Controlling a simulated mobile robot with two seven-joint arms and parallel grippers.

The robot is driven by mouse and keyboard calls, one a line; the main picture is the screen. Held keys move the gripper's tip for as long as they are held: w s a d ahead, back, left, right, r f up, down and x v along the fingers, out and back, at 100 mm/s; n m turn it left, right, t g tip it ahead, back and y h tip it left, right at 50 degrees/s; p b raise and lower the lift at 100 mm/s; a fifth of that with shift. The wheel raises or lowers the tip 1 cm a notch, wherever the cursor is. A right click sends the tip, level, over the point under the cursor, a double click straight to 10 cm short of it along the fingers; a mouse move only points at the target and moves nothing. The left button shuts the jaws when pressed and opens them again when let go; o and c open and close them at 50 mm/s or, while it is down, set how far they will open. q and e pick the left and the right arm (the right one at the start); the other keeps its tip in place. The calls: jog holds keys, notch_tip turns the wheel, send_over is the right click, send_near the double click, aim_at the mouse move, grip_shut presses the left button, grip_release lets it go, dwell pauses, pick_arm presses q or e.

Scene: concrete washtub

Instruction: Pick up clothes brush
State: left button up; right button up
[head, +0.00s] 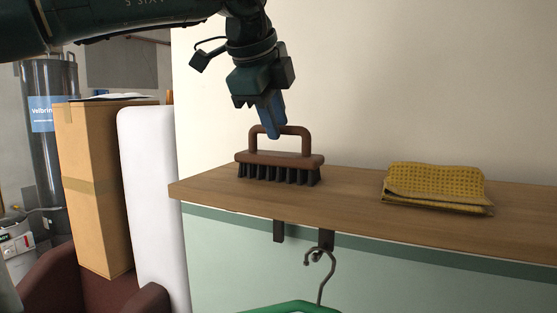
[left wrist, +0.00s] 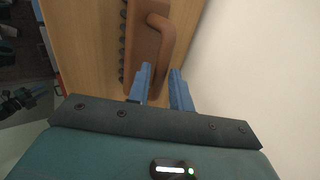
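The clothes brush (head: 279,162) has a brown wooden back, a raised loop handle and dark bristles. It stands bristles down near the left end of the wooden shelf (head: 350,205). My left gripper (head: 272,130) points down from above, its blue fingertips at the top of the handle. In the left wrist view the brush (left wrist: 142,45) lies just beyond my left gripper (left wrist: 164,75). Its two blue fingers are apart, with the handle's near end close to the gap. I cannot tell whether they touch it. A small dark mechanical shape at the left may be my right gripper (left wrist: 20,100).
A folded yellow cloth (head: 436,187) lies on the shelf to the right, with bare wood between it and the brush. Dark hooks and a green hanger (head: 300,307) hang below the shelf edge. A cardboard box (head: 95,185) stands at the left. The wall is behind the brush.

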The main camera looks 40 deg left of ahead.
aim_at(278, 152)
pick_arm(q)
jog(key=x, duration=0.2)
jog(key=shift+w+a+f, duration=0.15)
jog(key=shift+w+f, duration=0.05)
jog(key=shift+f, duration=0.1)
jog(key=shift+c, duration=0.4)
grip_shut()
